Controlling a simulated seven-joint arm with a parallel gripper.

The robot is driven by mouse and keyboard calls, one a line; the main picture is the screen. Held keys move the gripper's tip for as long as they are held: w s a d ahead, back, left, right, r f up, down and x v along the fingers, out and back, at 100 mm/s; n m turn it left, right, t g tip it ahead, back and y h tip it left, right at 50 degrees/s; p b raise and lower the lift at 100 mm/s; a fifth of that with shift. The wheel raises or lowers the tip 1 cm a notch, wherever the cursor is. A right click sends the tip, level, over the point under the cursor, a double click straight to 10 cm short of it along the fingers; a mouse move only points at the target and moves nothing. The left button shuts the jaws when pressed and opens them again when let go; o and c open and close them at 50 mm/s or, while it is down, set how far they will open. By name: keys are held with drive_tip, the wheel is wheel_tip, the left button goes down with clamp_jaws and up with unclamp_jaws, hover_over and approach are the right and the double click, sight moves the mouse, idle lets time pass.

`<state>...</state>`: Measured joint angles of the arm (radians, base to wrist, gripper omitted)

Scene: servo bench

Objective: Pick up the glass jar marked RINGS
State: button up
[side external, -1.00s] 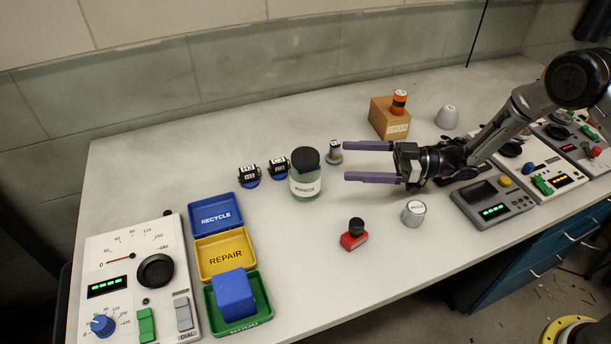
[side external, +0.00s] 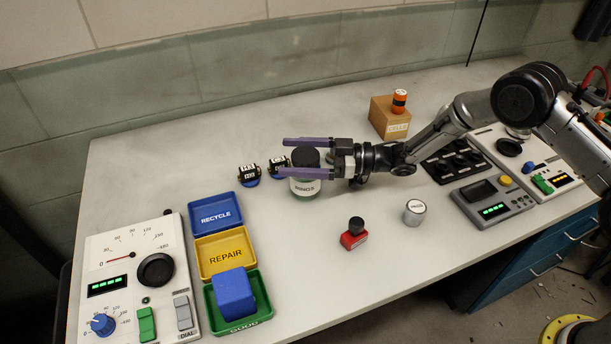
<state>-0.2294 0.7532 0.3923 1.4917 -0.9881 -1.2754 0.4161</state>
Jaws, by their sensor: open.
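The glass jar marked RINGS (side external: 306,188) stands upright on the bench, greenish with a black lid and a white label. My gripper (side external: 306,157) is open, its two purple fingers level and reaching left. One finger passes on the far side of the jar's lid and the other crosses in front of the jar, above its label. The jar is between the fingers as seen here. I cannot tell whether either finger touches it. The near finger hides part of the jar's upper body.
Two small black labelled pieces on blue bases (side external: 249,176) stand left of the jar. RECYCLE (side external: 215,231), REPAIR and GOOD trays lie front left, a blue cube (side external: 234,296) in GOOD. A red stamp (side external: 353,236), a grey weight (side external: 414,211) and a box (side external: 384,121) stand to the right.

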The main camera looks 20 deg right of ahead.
drive_tip(key=shift+w+a, duration=0.2)
drive_tip(key=shift+a, duration=0.2)
drive_tip(key=shift+r, duration=0.1)
clamp_jaws()
